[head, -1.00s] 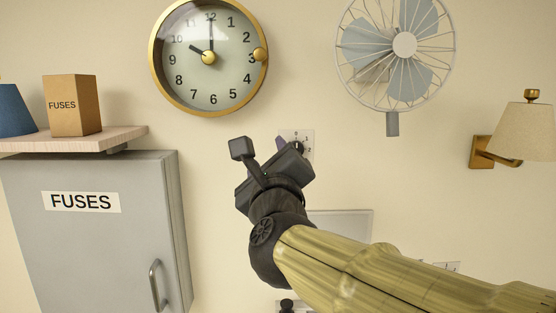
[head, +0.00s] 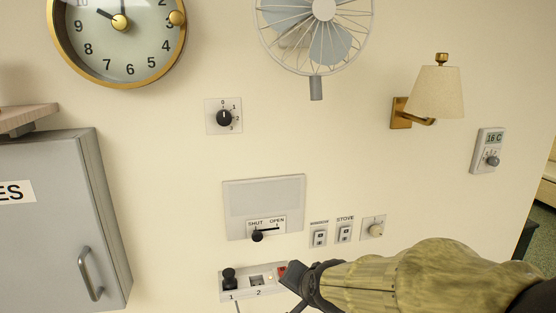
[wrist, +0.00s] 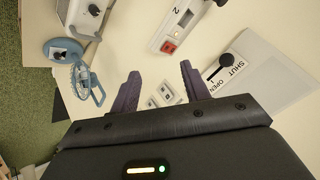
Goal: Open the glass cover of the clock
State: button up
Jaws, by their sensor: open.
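The round wall clock (head: 110,52) with a gold rim is at the top left of the head view, its upper part cut off by the frame edge. A gold knob (head: 177,18) sits at the right side of its rim. The cover looks shut against the dial. My gripper (wrist: 160,88) shows in the wrist view with two purple fingers apart and nothing between them. In the head view my gripper is at the bottom centre, low and to the right of the clock, partly hidden by my own arm.
A grey fuse cabinet (head: 52,220) stands at left under a shelf (head: 24,118). A wall fan (head: 318,40) and lamp (head: 434,94) are at upper right. A rotary dial (head: 224,117), a SHUT/OPEN slider panel (head: 265,205) and a switch panel (head: 243,282) are lower.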

jog(key=s+d+f+n+g+h, duration=0.2)
jog(key=s+d+f+n+g, duration=0.3)
jog(key=s+d+f, duration=0.5)
jog(key=shift+s+d+f+n+g, duration=0.4)
jog(key=shift+s+f+g, duration=0.15)
jog(key=shift+s, duration=0.5)
jog(key=shift+r, duration=0.1)
jog(key=w+a+r+n+t+b, duration=0.1)
jog(key=w+a+r+n+t, duration=0.2)
jog(key=w+a+r+n, duration=0.4)
jog(key=w+a+r+n+t, duration=0.3)
jog(key=a+r+n, duration=0.1)
jog(key=r+n, duration=0.55)
jog(key=w+a+r+n+t+b, duration=0.1)
jog(key=w+a+r+n+t, duration=0.4)
jog(key=r+n, duration=0.3)
jog(key=s+a+r+n+t+y, duration=0.1)
jog(key=s+a+r+n+t, duration=0.1)
jog(key=r, duration=0.8)
jog(key=s+a+r+n+t+y, duration=0.2)
jog(key=s+a+r+n, duration=0.3)
jog(key=r, duration=0.6)
jog(key=s+a+r+n+t+y, duration=0.1)
jog(key=s+a+r+n+t, duration=0.2)
jog(key=a+r+n, duration=0.4)
notch_tip(320, 180, up, 4)
jog(key=shift+s+f+t+y+b, duration=0.1)
jog(key=shift+s+t+y+b, duration=0.1)
jog(key=shift+t+y+b, duration=0.4)
